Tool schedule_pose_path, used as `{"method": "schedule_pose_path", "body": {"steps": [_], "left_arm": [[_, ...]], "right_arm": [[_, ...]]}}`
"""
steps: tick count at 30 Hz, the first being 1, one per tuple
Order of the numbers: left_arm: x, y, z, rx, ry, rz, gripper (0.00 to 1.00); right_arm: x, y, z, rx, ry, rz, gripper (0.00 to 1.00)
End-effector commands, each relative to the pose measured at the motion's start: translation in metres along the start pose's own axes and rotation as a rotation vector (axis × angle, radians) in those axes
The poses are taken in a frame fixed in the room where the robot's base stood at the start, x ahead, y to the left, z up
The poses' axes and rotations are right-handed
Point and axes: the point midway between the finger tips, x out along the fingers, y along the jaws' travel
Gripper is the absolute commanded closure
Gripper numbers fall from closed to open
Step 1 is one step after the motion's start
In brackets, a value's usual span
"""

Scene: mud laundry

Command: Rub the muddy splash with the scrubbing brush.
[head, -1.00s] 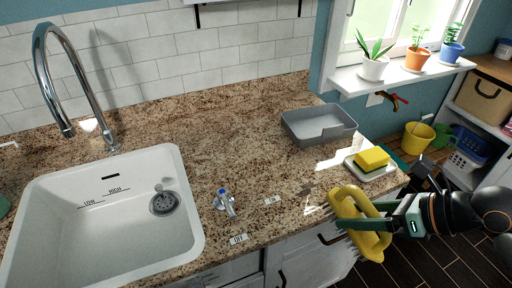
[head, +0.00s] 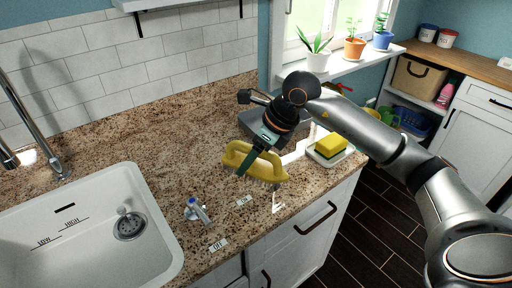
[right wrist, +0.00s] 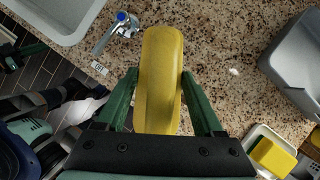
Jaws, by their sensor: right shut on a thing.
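The yellow scrubbing brush (head: 240,152) is in my right gripper (head: 258,148), over the front right part of the speckled granite counter (head: 150,140). Its pale bristles point down; I cannot tell whether they touch the stone. In the right wrist view the brush handle (right wrist: 160,75) lies between the green fingers of my right gripper (right wrist: 160,90), which are shut on it. I cannot pick out the muddy splash from the brown speckles of the granite; my arm and the brush hide part of the counter.
A white sink (head: 75,225) lies at the left, with a small blue-topped tap (head: 197,209) beside it. A grey tray (head: 255,122) stands behind my gripper, partly hidden. A yellow sponge (head: 331,144) sits on a white dish at the right.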

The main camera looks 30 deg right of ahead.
Motion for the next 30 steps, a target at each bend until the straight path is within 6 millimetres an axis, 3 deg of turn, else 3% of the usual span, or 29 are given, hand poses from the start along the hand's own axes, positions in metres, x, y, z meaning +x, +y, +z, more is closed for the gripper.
{"method": "schedule_pose_path", "body": {"steps": [4, 11, 24, 30], "left_arm": [[0.002, 0.000, 0.002, 0.000, 0.000, 0.000, 1.00], [0.004, 0.000, 0.005, 0.000, 0.001, 0.000, 1.00], [0.026, -0.002, 0.028, 0.000, 0.001, 0.000, 1.00], [0.028, -0.002, 0.030, 0.000, 0.001, 0.000, 1.00]], "right_arm": [[-0.009, -0.023, 0.004, 0.021, 0.049, -0.061, 0.76], [-0.012, -0.034, 0.003, 0.035, 0.079, -0.091, 0.76], [0.026, -0.036, -0.016, 0.034, 0.077, -0.089, 0.76], [0.031, -0.036, -0.018, 0.033, 0.076, -0.089, 0.76]]}}
